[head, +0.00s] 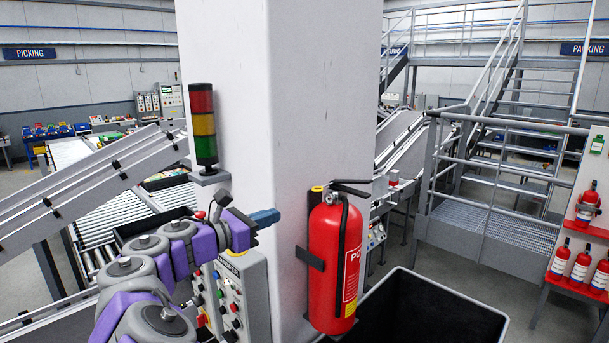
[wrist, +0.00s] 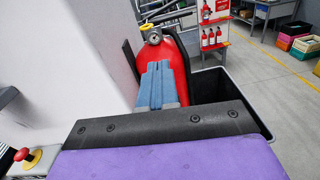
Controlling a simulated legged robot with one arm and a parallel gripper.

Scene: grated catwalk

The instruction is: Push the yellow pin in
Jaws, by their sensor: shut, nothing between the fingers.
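A red fire extinguisher (head: 335,260) hangs in a dark bracket on the white pillar. It also shows in the wrist view (wrist: 178,62), with its valve and round gauge on top. A small yellow part, which looks like the yellow pin (head: 317,188), sits at the left of the valve under the black handle. Yellow also shows at the valve in the wrist view (wrist: 146,27). My gripper (head: 277,214) has its blue fingers shut together and empty. It is left of the extinguisher, apart from it in the head view. In the wrist view the fingers (wrist: 160,68) point at the extinguisher and cover part of its body.
The white pillar (head: 235,100) stands directly behind. A signal tower (head: 204,125) and a control box with buttons (head: 238,290) are on its left. A black bin (head: 425,310) stands below right. Metal stairs (head: 500,180) and a shelf of extinguishers (head: 578,260) are farther right.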

